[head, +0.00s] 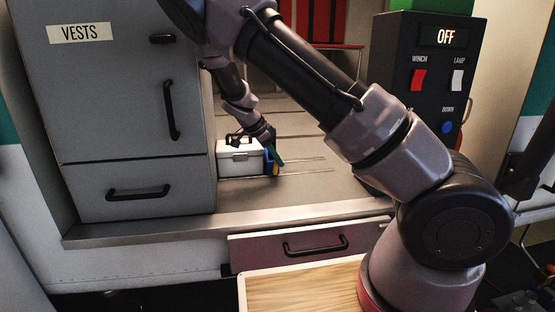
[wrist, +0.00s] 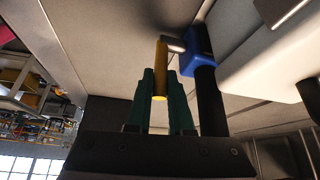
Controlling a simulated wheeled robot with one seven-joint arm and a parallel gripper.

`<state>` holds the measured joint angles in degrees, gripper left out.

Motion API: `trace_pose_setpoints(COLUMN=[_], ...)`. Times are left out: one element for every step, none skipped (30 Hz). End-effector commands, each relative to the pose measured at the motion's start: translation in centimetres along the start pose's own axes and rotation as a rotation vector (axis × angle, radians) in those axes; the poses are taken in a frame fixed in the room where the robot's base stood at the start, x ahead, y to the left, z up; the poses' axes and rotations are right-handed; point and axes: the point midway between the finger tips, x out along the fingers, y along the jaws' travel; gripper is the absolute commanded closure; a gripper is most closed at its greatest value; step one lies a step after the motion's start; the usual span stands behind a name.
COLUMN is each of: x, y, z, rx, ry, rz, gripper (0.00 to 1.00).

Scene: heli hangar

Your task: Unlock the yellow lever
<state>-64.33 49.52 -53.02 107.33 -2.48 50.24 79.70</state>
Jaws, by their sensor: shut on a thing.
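The yellow lever (wrist: 160,62) stands between the green fingertips of my gripper (wrist: 160,82) in the wrist view. My gripper is shut on it, and its lower end shows between the fingers. A blue part (wrist: 198,50) sits beside the lever, around a dark bar. In the head view my gripper (head: 276,156) is at the right end of a white case (head: 238,158). The blue part (head: 267,162) shows there beside the green fingers, with a small bit of the yellow lever (head: 276,169). Most of the lever is hidden in that view.
A grey cabinet (head: 130,120) labelled VESTS stands left of the case. A black control box (head: 432,80) reading OFF stands at the right. A drawer (head: 300,243) is below the floor edge. Thin rails (head: 308,171) run right of the case, where the floor is largely clear.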

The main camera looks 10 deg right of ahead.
Motion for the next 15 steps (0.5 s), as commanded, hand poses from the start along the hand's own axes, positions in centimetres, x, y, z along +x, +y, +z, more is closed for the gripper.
trace_pose_setpoints(x=[-0.01, 0.0, 0.0, 0.0, 0.01, 0.01, 0.01, 0.02, 0.02, 0.02, 0.02, 0.03, 0.03, 0.02, 0.03], y=[-0.05, -0.05, -0.04, -0.04, -0.04, -0.03, -0.03, -0.03, -0.03, -0.02, -0.02, -0.02, -0.02, -0.02, -0.03], z=[-0.02, -0.02, -0.01, -0.01, -0.01, -0.01, 0.0, 0.0, 0.0, 0.01, 0.01, 0.01, 0.01, 0.02, 0.02], rx=[0.0, 0.0, 0.0, 0.0, 0.0, 0.0, 0.0, 0.0, -0.001, -0.001, -0.001, -0.001, -0.001, -0.001, -0.001], ry=[0.001, 0.001, 0.0, 0.0, 0.0, 0.0, 0.0, 0.0, 0.0, 0.0, 0.0, 0.0, 0.0, 0.0, 0.0], rz=[-0.001, -0.001, -0.001, -0.001, -0.001, -0.001, -0.001, -0.001, -0.001, 0.0, 0.0, 0.0, 0.0, -0.001, -0.001], gripper=[1.0, 1.0, 1.0, 1.0, 1.0, 1.0, 1.0, 1.0, 0.69, 0.57, 0.5, 0.5, 0.5, 0.5, 0.5])
